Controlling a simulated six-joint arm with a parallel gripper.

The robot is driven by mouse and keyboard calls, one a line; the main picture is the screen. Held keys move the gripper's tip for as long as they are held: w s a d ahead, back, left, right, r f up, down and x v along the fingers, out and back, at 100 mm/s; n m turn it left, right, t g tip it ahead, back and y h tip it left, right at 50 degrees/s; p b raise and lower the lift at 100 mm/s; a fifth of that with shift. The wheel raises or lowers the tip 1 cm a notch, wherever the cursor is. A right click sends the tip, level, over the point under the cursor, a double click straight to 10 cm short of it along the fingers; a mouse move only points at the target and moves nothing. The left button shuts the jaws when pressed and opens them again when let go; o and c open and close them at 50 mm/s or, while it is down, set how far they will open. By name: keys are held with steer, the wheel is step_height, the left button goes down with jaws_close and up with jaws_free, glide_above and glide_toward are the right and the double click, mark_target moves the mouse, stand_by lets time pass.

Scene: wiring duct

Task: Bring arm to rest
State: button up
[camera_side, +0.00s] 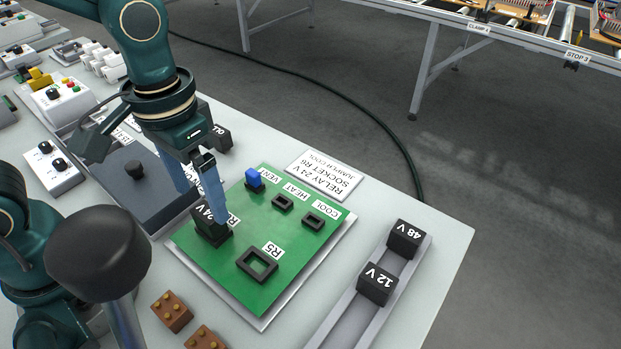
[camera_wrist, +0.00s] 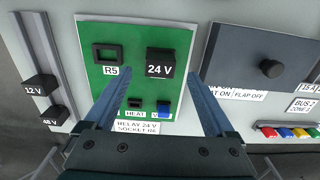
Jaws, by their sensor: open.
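My gripper (camera_side: 205,205) is over the left edge of the green board (camera_side: 240,296), its blue fingers spread. A black 24 V relay (camera_side: 212,233) sits in a socket on the board, low between or just beyond the fingertips. In the wrist view the open fingers (camera_wrist: 157,97) point toward the 24 V relay (camera_wrist: 160,62), with a visible gap on each side of it. Nothing is held. A blue jumper (camera_side: 255,179) stands at the VENT position, while the HEAT (camera_side: 283,202) and COOL (camera_side: 313,220) sockets are empty. The R5 socket (camera_side: 257,264) is empty too.
A rail (camera_side: 345,325) at the right holds the 12 V block (camera_side: 377,284) and the 48 V block (camera_side: 406,239). A dark panel with a knob (camera_side: 135,171) stands left of the board. Brown studded blocks (camera_side: 171,311) lie in front. A label card (camera_side: 318,175) lies behind.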

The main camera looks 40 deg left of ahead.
steer(key=shift+w+a+r, duration=0.15)
steer(key=shift+w+r, duration=0.05)
steer(key=shift+r, duration=0.15)
steer(key=s+a+r+t, duration=0.2)
steer(key=a+r+t, duration=0.1)
steer(key=r+t, duration=0.2)
steer(key=shift+s+a+r+t, duration=0.25)
steer(key=shift+a+r+t, duration=0.1)
steer(key=shift+r, duration=0.15)
